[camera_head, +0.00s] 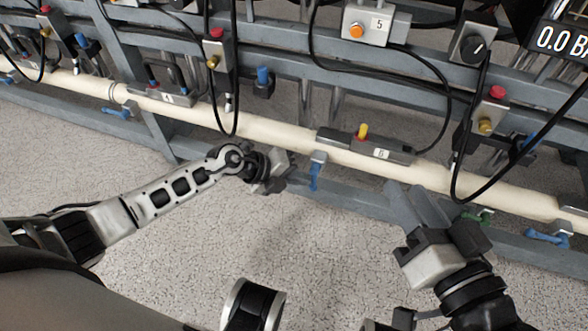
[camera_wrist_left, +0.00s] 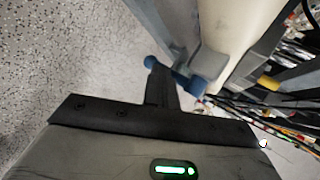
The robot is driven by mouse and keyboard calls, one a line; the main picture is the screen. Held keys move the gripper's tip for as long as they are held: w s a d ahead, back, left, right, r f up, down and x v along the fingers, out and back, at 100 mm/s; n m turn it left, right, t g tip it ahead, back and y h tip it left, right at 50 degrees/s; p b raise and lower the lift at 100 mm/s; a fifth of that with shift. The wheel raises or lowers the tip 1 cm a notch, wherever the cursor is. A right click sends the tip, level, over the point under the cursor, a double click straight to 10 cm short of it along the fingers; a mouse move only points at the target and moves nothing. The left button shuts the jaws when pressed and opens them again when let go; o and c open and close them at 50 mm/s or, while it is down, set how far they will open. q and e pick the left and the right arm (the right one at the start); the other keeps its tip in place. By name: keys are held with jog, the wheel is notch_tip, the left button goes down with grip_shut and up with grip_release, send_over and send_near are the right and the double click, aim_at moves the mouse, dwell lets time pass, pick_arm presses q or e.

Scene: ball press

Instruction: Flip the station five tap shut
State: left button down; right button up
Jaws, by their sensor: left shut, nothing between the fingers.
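The station five tap is most likely the blue tap (camera_head: 315,172) under the pipe, below a plate whose number is hard to read. Its handle hangs down, across the pipe. In the left wrist view the blue handle (camera_wrist_left: 190,82) slants across just beyond the fingers. My left gripper (camera_head: 282,172) is shut and empty, just left of the handle in the head view. In the left wrist view its fingertips (camera_wrist_left: 162,78) overlap the handle; I cannot tell whether they touch. My right gripper (camera_head: 412,205) is below the pipe, right of the tap; its opening is unclear.
The cream pipe (camera_head: 270,131) runs across the frame with grey rails around it. Other blue taps (camera_head: 117,112) and a green tap (camera_head: 478,215) sit along it. Black cables (camera_head: 312,52) loop in front. The floor below is clear.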

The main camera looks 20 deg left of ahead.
pick_arm(q)
jog(key=shift+d+f, duration=0.15)
jog(key=shift+d, duration=0.25)
pick_arm(e)
jog(key=shift+f, duration=0.15)
